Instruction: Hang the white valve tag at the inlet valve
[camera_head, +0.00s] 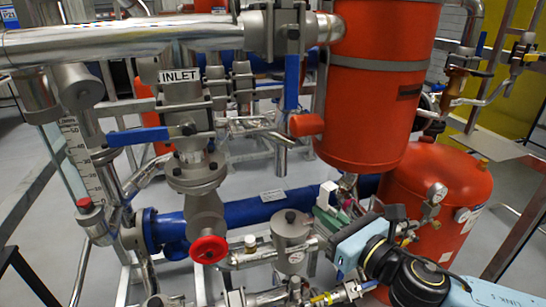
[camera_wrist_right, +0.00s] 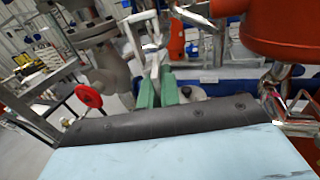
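The inlet valve (camera_head: 188,128) stands on the vertical pipe at left centre in the head view, below a white INLET label (camera_head: 179,76). Its blue lever (camera_head: 138,136) points left. My right gripper (camera_head: 332,212) is to the right of and lower than the valve, with green fingers. The fingers are close together around a white piece, which looks like the white valve tag (camera_head: 328,194). In the right wrist view the white tag (camera_wrist_right: 146,42) stands up as a loop beyond the green fingers (camera_wrist_right: 157,90). It is apart from the lever. My left gripper is out of view.
A red handwheel (camera_head: 208,249) sits below the valve. A blue pipe (camera_head: 250,210) runs behind. Red tanks (camera_head: 372,90) stand at right, close to my right arm. A thick silver pipe (camera_head: 120,38) crosses above. Some open space lies between valve and right gripper.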

